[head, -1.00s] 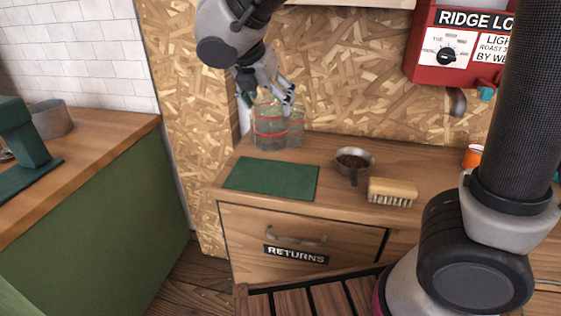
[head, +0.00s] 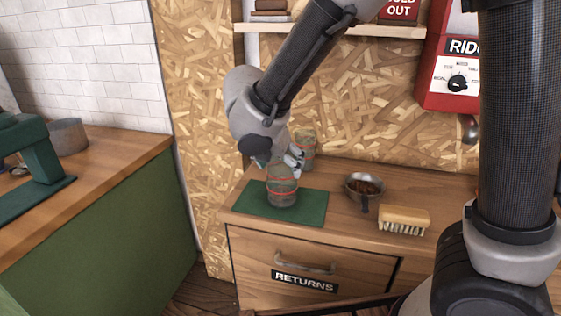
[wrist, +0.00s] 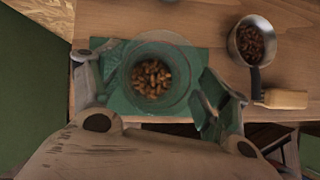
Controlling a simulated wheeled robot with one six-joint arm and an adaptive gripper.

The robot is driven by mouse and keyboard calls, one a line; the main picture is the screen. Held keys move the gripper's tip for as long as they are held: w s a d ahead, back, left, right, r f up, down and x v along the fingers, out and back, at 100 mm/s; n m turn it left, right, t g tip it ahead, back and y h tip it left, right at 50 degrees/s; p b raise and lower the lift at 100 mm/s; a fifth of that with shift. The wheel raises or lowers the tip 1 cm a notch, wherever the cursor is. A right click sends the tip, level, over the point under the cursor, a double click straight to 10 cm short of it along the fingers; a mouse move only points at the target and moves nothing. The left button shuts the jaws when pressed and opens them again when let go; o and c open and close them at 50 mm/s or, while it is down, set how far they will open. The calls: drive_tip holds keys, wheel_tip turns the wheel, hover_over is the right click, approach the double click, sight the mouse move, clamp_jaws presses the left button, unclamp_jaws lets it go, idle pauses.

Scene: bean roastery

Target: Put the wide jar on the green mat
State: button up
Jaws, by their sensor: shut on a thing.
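The wide jar (head: 283,190) is clear glass with red bands. In the head view it is upright over the middle of the green mat (head: 313,213). I cannot tell whether its base touches the mat. My gripper (head: 286,163) is shut on the jar near its top, from above. In the wrist view the jar (wrist: 152,78) sits between the two fingers with brown beans inside, and the mat (wrist: 115,100) shows around it. A second, similar banded jar (head: 307,150) stands behind, near the wall, partly hidden by my gripper.
A metal scoop (head: 364,188) with beans is right of the mat, and a wooden brush (head: 404,218) lies farther right. The drawer handle (head: 305,264) is below the counter's front edge. A shelf (head: 385,32) runs along the wall above.

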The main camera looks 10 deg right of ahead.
drive_tip(key=o, duration=1.6)
drive_tip(key=v, duration=1.2)
drive_tip(key=s+d+r+m+g+y, duration=0.1)
drive_tip(key=d+r+m+g, duration=0.1)
drive_tip(key=d+m, duration=1.25)
drive_tip(key=shift+s+d+f+m+t+y, duration=0.2)
drive_tip(key=shift+s+d+m+y, duration=0.25)
drive_tip(key=shift+s+d+m, duration=2.2)
drive_tip(key=shift+s+d+f+m+t+y, duration=0.1)
drive_tip(key=shift+s+d+f+m+y, duration=0.25)
drive_tip(key=shift+s+d+m, duration=2.3)
drive_tip(key=shift+s+d+f+m+t+y, duration=0.1)
drive_tip(key=shift+s+d+m+y, duration=0.4)
drive_tip(key=shift+s+d+m, duration=1.55)
drive_tip(key=d, duration=0.1)
drive_tip(key=w+d, duration=0.1)
drive_tip(key=d, duration=0.1)
drive_tip(key=shift+w, duration=0.3)
